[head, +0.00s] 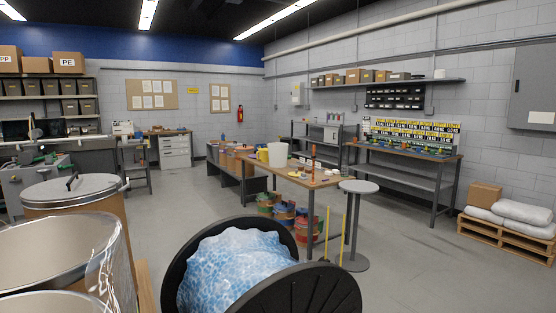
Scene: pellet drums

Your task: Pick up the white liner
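A white tapered tub-like piece (277,155) stands upright on the wooden-topped table in the middle of the head view; it may be the white liner, but I cannot tell for sure. A crumpled blue-and-white patterned sheet-like mass (236,271) sits between two black round parts in the near foreground. My gripper is not in view.
Open drums (60,255) crowd the near left, beside a lidded drum (72,190). A round grey stand (358,187) is close to the wooden-topped table (318,183). White sacks (523,212) lie on a pallet at right. Grey floor is clear at centre right.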

